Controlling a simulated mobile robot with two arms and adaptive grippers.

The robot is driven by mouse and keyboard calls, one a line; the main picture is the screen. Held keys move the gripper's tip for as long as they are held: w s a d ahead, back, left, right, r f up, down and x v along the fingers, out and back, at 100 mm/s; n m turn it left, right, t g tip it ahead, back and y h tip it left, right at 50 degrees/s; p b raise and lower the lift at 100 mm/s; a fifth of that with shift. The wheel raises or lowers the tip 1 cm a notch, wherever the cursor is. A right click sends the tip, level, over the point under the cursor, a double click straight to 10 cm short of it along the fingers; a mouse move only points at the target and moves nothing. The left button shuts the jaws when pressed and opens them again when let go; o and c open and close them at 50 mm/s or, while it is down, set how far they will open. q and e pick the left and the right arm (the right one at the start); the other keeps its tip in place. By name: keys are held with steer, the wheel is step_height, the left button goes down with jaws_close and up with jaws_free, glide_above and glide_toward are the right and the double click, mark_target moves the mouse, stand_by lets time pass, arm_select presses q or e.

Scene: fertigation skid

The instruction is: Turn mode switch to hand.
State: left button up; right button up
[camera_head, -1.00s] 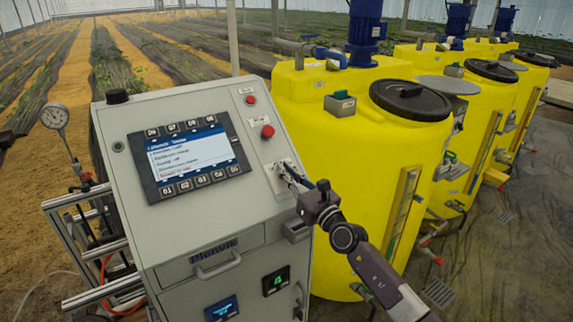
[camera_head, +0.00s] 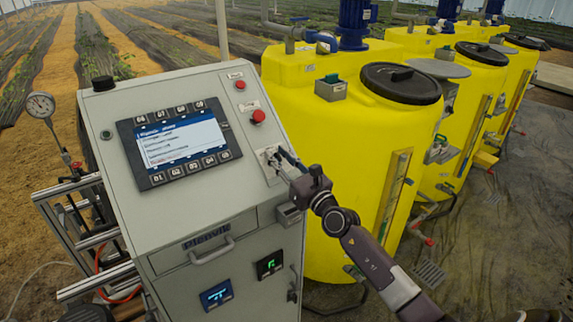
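The mode switch (camera_head: 271,157) sits on a light plate at the right side of the grey control cabinet's sloped panel, below the red buttons. My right gripper (camera_head: 281,159) reaches in from the lower right with its dark fingertips at the switch. The fingers cover much of the switch, so its knob position is hidden. I cannot tell whether the fingers are closed on it or only beside it. My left gripper is not in view.
The grey cabinet (camera_head: 215,205) carries a lit screen (camera_head: 178,137) with keys, a red button (camera_head: 258,116) above the switch, and a drawer handle (camera_head: 211,249). A yellow tank (camera_head: 330,120) stands close on the right. A pressure gauge (camera_head: 41,105) stands at the left.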

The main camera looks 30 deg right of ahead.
steer(key=s+f, duration=0.2)
steer(key=s, duration=0.9)
steer(key=shift+s+d, duration=0.3)
steer(key=shift+d, duration=0.15)
